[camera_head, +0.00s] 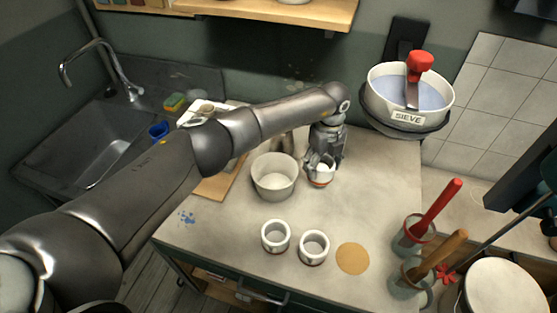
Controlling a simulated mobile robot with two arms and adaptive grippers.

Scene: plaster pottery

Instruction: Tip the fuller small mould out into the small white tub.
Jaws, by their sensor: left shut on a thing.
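My left gripper (321,160) points down and is shut on a small white mould (321,176) with a reddish band near its base. The mould is upright, to the right of the small white tub (274,182), and I cannot tell if it touches the table. The tub stands open on the table with a pale inside. Two more small white moulds stand at the front, a left one (275,236) and a right one (314,246). How full each mould is cannot be made out. My right gripper is not in view.
A tan round mat (353,258) lies right of the front moulds. Pots with a red-handled tool (437,210) and a wooden-handled tool (440,252) stand at the right. A bowl labelled SIEVE (408,102) is at the back right. A sink (120,125) is at the left.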

